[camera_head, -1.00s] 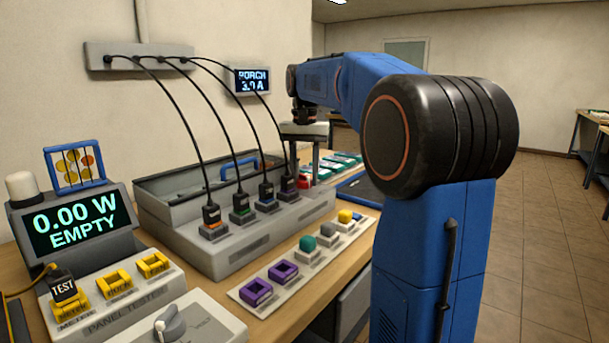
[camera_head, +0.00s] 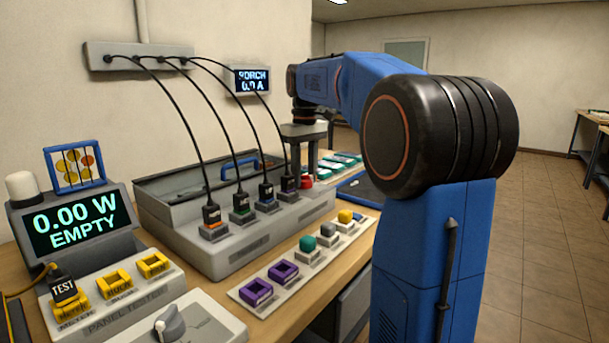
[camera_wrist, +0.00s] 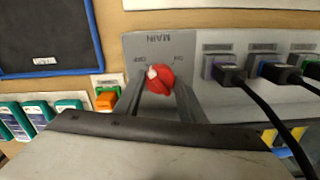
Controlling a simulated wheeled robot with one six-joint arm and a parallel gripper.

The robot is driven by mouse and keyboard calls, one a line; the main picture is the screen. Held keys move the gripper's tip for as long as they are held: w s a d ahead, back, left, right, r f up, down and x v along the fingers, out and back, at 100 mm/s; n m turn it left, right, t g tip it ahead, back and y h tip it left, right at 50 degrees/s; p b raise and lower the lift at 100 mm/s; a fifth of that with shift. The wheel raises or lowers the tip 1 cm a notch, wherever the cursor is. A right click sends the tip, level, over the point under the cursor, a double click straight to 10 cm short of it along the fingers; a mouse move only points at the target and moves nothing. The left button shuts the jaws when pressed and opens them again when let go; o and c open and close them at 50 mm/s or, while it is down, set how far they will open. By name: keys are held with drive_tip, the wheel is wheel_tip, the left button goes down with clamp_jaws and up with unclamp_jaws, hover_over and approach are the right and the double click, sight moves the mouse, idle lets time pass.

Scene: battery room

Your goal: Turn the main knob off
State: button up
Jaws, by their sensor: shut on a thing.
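The main knob (camera_wrist: 161,80) is red with a white mark, set on a grey panel marked MAIN, OFF and ON. In the wrist view the white mark is at the knob's upper left, toward the OFF label. My gripper (camera_wrist: 158,88) is shut on the knob, one finger on each side. In the head view my gripper (camera_head: 305,176) points down at the right end of the grey power box, with the red knob (camera_head: 307,182) partly hidden by the fingers.
Several black plugs with cables (camera_head: 266,192) stand in the box just left of my gripper. A purple-marked plug (camera_wrist: 228,74) is nearest. An orange piece (camera_wrist: 107,98) and green-topped modules (camera_wrist: 38,112) lie on the other side. A blue-edged dark mat (camera_wrist: 45,35) lies beside the panel.

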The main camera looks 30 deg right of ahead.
drive_tip(key=shift+n, duration=1.1)
drive_tip(key=o, duration=1)
drive_tip(key=shift+o, duration=0.2)
wheel_tip(320, 180, up, 17)
drive_tip(key=shift+r, duration=0.2)
